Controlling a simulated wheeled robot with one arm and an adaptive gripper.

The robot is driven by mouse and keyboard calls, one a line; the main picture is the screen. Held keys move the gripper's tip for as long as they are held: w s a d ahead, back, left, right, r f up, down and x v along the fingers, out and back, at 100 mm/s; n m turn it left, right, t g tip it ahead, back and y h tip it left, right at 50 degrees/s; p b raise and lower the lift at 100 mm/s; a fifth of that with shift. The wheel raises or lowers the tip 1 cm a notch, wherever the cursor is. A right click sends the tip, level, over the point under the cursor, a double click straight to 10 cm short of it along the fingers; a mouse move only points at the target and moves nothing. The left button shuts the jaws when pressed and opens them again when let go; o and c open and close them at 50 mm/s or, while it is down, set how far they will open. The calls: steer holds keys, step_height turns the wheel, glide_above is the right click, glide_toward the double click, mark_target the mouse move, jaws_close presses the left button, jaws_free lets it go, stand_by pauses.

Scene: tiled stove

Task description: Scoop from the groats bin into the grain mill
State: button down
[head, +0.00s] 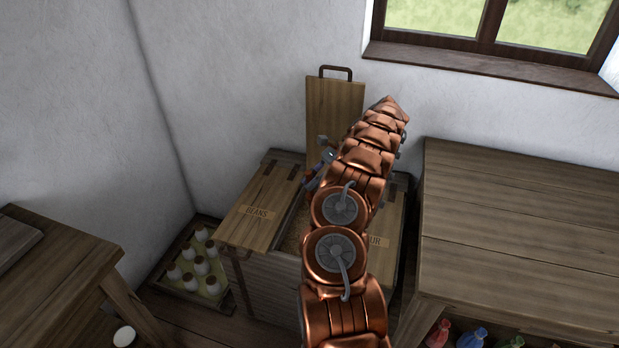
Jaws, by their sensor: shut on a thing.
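The wooden chest (270,283) stands against the back wall. Its left lid (262,203), labelled BEANS, and its right lid (384,224), with a label ending in UR, are shut. Between them is the open middle bin (291,240), with brownish contents partly showing; its label is not visible. My gripper (319,168) is over the back of this opening, mostly hidden behind my copper arm. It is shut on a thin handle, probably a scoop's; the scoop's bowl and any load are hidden. I see no grain mill in this view.
A wooden lid (331,108) with a handle stands upright behind the chest. A crate of bottles (189,281) sits on the floor left of the chest. Another table (50,275) is at left.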

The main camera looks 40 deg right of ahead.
steer(key=shift+d+r+p, duration=0.2)
steer(key=shift+d+p, duration=0.15)
steer(key=shift+p, duration=0.7)
steer(key=p, duration=0.3)
steer(key=shift+d+y+p, duration=0.2)
steer(key=shift+y+p, duration=0.1)
steer(key=shift+p, duration=0.05)
steer(key=shift+y+p, duration=0.3)
steer(key=shift+p, duration=1.05)
steer(key=shift+f+b, duration=0.35)
steer(key=shift+b, duration=0.75)
steer(key=shift+r, duration=0.1)
